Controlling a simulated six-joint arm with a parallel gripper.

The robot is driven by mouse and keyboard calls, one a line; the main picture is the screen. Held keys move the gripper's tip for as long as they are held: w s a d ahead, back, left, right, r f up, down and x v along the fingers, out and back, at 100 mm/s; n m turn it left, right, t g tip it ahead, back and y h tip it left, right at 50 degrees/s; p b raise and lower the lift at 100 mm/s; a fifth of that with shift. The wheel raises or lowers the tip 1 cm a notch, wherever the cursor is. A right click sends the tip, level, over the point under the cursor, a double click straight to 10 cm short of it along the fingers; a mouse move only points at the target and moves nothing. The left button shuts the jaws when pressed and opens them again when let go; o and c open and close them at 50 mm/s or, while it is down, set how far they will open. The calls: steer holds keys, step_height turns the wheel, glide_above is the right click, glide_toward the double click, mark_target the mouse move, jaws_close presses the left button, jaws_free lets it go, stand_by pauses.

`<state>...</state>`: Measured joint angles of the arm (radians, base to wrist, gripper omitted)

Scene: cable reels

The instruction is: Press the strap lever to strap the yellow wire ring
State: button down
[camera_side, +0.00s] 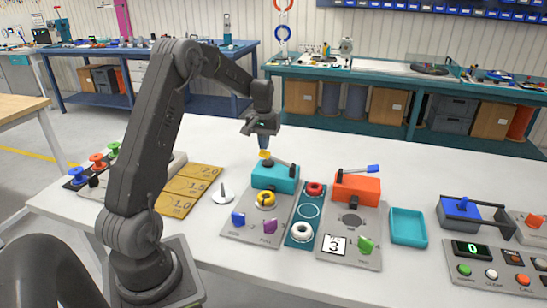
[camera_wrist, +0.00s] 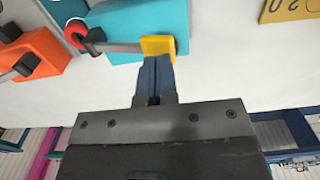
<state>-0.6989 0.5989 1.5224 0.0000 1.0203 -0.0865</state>
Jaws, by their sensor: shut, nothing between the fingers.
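The teal strapping block (camera_side: 276,177) stands on a grey plate. Its grey lever has a yellow handle (camera_side: 265,153), raised on the left side of the block. The yellow wire ring (camera_side: 266,198) sits on the plate in front of the block, around a post. My gripper (camera_side: 264,145) is shut and empty, pointing down just above the yellow handle. In the wrist view, the shut fingertips (camera_wrist: 155,60) meet the edge of the yellow handle (camera_wrist: 158,46), with the teal block (camera_wrist: 125,18) behind. I cannot tell whether they touch. The yellow ring is not visible in that view.
An orange block (camera_side: 357,188) with a blue-handled lever stands to the right. Between the blocks is a teal strip with a red ring (camera_side: 314,188) and a white ring (camera_side: 302,230). A blue knob (camera_side: 238,218) and a purple knob (camera_side: 270,226) stand at the plate's front.

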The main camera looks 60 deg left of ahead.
steer(key=shift+f, duration=3.4)
step_height(320, 180, up, 12)
steer(key=shift+r, duration=0.1)
